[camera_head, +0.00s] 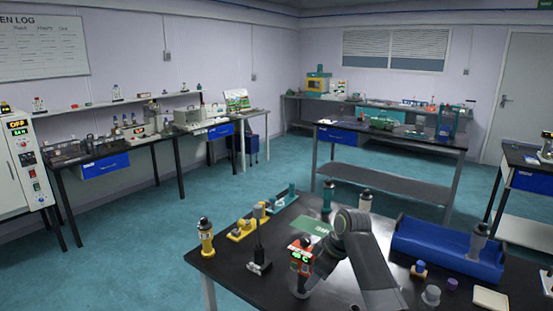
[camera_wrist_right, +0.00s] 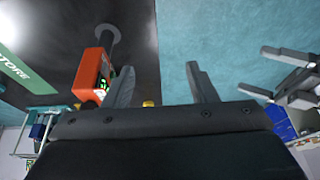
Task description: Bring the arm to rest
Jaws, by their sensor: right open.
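My right arm (camera_head: 352,236) reaches over the near black table from the lower right, bent at its wrist. Its gripper shows in the right wrist view (camera_wrist_right: 160,75) with two grey fingers spread apart and nothing between them. An orange device with a green display (camera_head: 301,254) stands close beside the right hand; it also shows in the right wrist view (camera_wrist_right: 91,75), left of the left finger. I cannot tell whether they touch. A second pair of grey fingers, seemingly my left gripper (camera_wrist_right: 266,72), is spread apart at that view's right edge; it is outside the head view.
A yellow-based bottle (camera_head: 206,238), a yellow fixture (camera_head: 241,230) and a small black stand (camera_head: 259,264) stand left of the arm. A blue tray (camera_head: 425,252) and small items lie to the right. Blue floor (camera_head: 150,255) is free beyond the table.

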